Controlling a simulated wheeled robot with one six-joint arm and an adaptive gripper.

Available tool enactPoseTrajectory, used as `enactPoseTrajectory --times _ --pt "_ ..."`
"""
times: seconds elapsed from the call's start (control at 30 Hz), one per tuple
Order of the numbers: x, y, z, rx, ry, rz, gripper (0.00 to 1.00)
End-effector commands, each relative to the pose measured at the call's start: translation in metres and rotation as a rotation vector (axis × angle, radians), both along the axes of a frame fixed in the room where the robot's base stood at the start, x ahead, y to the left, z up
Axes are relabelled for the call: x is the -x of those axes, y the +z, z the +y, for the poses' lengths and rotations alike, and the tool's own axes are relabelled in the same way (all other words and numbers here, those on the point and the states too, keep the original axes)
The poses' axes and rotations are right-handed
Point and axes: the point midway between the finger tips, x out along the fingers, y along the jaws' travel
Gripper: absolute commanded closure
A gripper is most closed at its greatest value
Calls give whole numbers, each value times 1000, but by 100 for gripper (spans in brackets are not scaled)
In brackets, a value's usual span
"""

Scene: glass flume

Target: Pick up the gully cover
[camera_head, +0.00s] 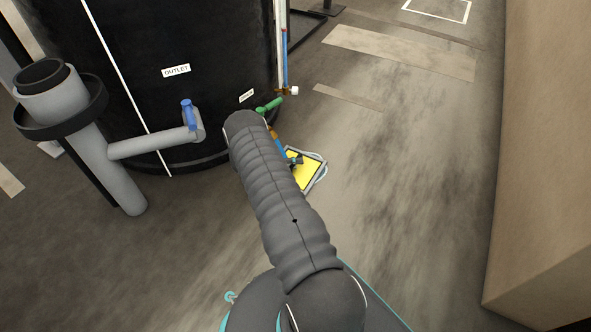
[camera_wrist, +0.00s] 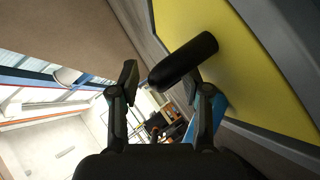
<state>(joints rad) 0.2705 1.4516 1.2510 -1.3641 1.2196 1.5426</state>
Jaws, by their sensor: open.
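The gully cover (camera_head: 303,175) looks like a yellow plate in a grey frame, on the floor beside the black tank; my arm hides part of it. In the wrist view the yellow plate (camera_wrist: 250,75) fills the upper right, slanted and close. A black cylindrical bar (camera_wrist: 183,61), apparently its handle, stands out in front of the yellow face. My gripper (camera_wrist: 162,80) is open, with one finger on each side of the bar's near end. The bar is nearer to the right finger; I cannot tell whether they touch. In the head view my arm mostly hides the gripper.
The black tank (camera_head: 190,65) stands at the upper left, with a grey pipe (camera_head: 155,143) and blue valve handle (camera_head: 187,114) in front. A green valve handle (camera_head: 270,105) sits close to my arm. A tan block (camera_head: 545,150) borders the right; the floor between is clear.

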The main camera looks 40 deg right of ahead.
Motion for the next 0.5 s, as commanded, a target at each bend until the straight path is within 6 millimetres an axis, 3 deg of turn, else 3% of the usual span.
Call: enactPoseTrajectory --times 0.1,0.3,0.5 --pt "0 0 0 0 0 0 55" --pt "0 0 0 0 0 0 100" --pt "-1 1 0 2 0 -1 100"
